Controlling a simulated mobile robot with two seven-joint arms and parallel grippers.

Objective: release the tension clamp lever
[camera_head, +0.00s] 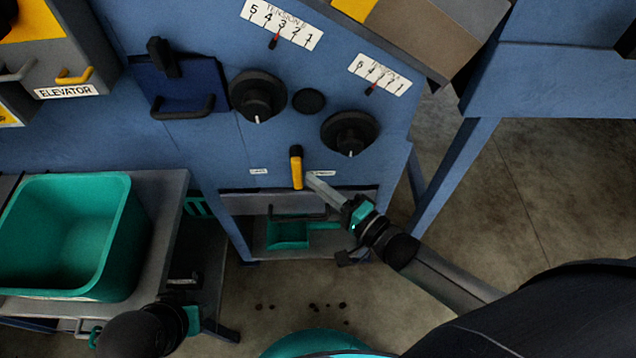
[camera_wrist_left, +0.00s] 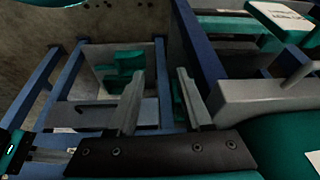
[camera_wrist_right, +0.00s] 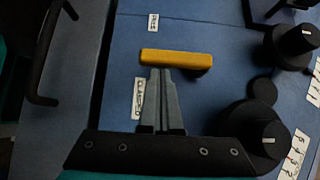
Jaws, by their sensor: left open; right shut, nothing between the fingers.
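The tension clamp lever (camera_head: 296,170) has a yellow grip on a dark pivot and points down the blue panel, between two small white labels. In the right wrist view the lever (camera_wrist_right: 177,57) lies across the picture, just beyond my fingertips. My right gripper (camera_head: 312,180) is shut and empty, to the right of the lever's lower end. It also shows in the right wrist view (camera_wrist_right: 161,74); I cannot tell whether it touches the lever. My left gripper (camera_wrist_left: 158,92) is open and empty, low beside the grey bench, far from the lever.
Two black knobs (camera_head: 257,97) (camera_head: 350,134) stick out above the lever, below the tension scales (camera_head: 282,24). A blue drawer with a dark handle (camera_head: 183,106) is up left. A green crate (camera_head: 128,235) stands on the bench at left. An opening with green parts lies below the lever.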

